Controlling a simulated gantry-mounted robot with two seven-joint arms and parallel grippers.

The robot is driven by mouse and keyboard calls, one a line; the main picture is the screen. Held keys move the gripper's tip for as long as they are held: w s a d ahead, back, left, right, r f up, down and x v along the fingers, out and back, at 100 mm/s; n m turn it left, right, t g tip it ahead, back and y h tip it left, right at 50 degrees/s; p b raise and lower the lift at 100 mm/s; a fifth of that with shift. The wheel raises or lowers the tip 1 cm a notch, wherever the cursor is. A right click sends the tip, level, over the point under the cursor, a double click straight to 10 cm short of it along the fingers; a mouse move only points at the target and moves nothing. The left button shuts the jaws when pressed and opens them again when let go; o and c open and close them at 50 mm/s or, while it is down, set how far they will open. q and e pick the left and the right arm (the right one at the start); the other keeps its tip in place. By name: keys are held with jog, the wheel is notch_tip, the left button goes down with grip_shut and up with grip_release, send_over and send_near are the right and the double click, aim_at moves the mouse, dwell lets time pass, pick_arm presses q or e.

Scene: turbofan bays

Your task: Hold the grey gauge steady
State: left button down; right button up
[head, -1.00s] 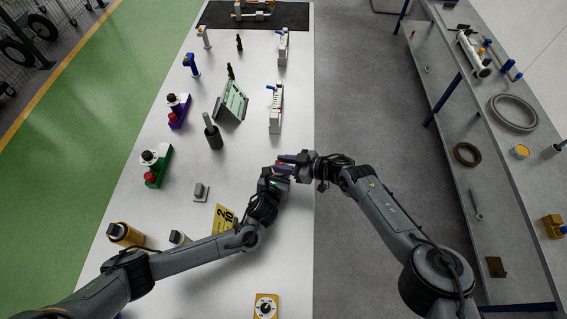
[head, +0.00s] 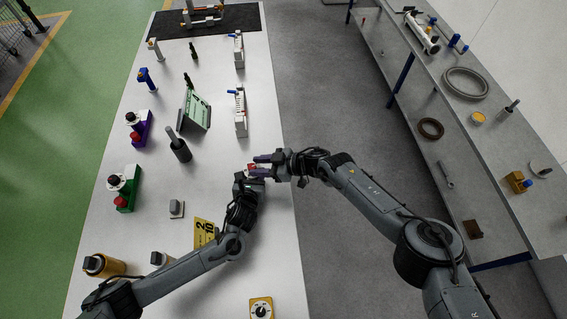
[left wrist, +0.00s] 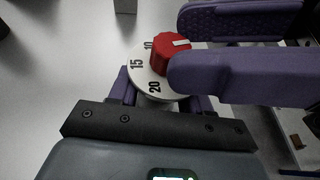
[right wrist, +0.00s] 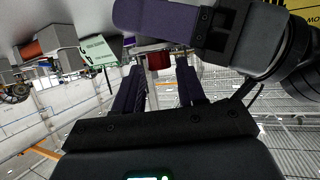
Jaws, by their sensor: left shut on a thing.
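The gauge is a round pale dial with a red knob on top and the numbers 10, 15 and 20 in the left wrist view (left wrist: 147,84). My left gripper (left wrist: 160,98) is shut on it from below; the gauge's body is mostly hidden. In the head view my left gripper (head: 250,174) is near the table's right edge. My right gripper (head: 264,164) comes in from the right, its two purple fingers apart beside the red knob. In the right wrist view the red knob (right wrist: 158,62) shows between the right fingertips (right wrist: 160,75), with gaps at its sides.
A grey side bench (head: 450,130) stands right across a clear aisle.

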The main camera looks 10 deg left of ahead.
jog(key=v, duration=1)
jog(key=shift+d, duration=0.25)
jog(key=shift+r, duration=0.1)
jog(key=shift+o, duration=1.4)
jog(key=shift+w+d+f+m, duration=0.15)
jog(key=shift+f+m, duration=0.1)
jog(key=shift+m, duration=0.25)
jog(key=s+f+m+h, duration=0.3)
jog(key=f+m+h, duration=0.1)
jog(key=m+h, duration=0.15)
jog(key=a+r+n+t+h, duration=0.15)
jog(key=a+r+h, duration=0.25)
jog(key=a+r, duration=0.55)
jog(key=x, duration=0.6)
jog(key=w+x, duration=0.1)
jog(key=x, duration=0.2)
jog(key=shift+w+d+f, duration=0.1)
jog(key=shift+d+f, duration=0.05)
jog(key=shift+d, duration=0.1)
